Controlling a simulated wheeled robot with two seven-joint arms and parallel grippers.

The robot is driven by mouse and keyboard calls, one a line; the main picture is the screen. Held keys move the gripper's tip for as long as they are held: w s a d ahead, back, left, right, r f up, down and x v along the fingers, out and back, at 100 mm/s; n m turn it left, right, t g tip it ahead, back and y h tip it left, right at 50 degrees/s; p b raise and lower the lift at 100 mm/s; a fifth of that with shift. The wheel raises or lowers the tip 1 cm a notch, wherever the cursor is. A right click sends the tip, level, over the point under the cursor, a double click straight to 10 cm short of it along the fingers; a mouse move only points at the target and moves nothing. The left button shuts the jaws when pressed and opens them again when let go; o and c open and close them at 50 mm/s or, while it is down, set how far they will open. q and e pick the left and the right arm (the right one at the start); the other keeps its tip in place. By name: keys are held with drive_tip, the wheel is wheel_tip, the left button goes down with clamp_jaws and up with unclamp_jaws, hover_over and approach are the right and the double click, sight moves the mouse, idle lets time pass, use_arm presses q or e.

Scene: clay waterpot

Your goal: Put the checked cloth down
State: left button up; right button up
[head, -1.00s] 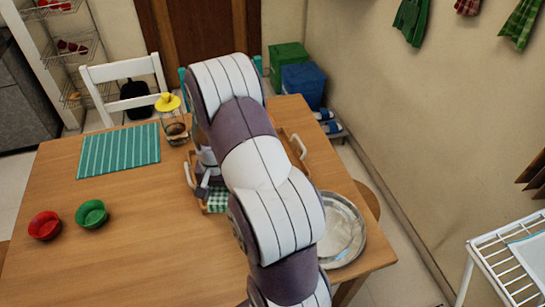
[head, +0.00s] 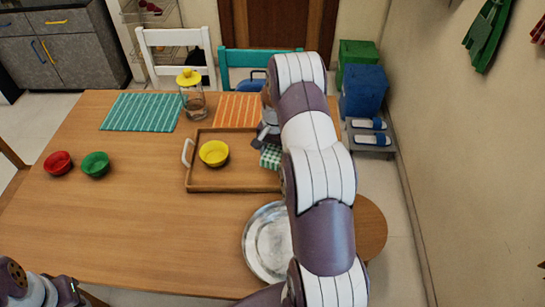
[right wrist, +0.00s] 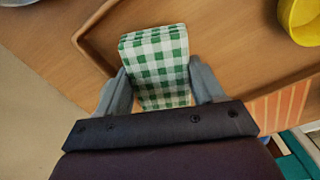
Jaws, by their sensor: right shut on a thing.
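The green-and-white checked cloth (head: 270,157) is a small folded bundle at the right part of the wooden tray (head: 235,188), partly hidden by my right arm. My right gripper (head: 267,142) is shut on it. In the right wrist view, the cloth (right wrist: 156,65) stands between the two grey fingers of the gripper (right wrist: 159,80), over the tray (right wrist: 235,85) near its edge. I cannot tell whether the cloth touches the tray floor. Part of my left arm shows at the bottom left of the head view, but its gripper is not seen.
A yellow bowl (head: 214,153) sits in the tray, left of the cloth. A metal plate (head: 266,245) lies in front of the tray. A yellow-lidded jar (head: 193,100) and an orange striped mat (head: 237,108) are behind. Red (head: 58,163) and green (head: 95,164) bowls stand left.

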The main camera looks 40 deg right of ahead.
sight(273, 158)
drive_tip(key=shift+w+d+f, duration=0.2)
drive_tip(key=shift+w+f, duration=0.1)
wheel_tip(273, 158, down, 4)
drive_tip(key=shift+w+a+r+p, duration=0.1)
drive_tip(key=shift+a+r+p, duration=0.05)
drive_tip(key=shift+p, duration=0.15)
drive_tip(key=shift+f, duration=0.25)
drive_tip(key=o, duration=1)
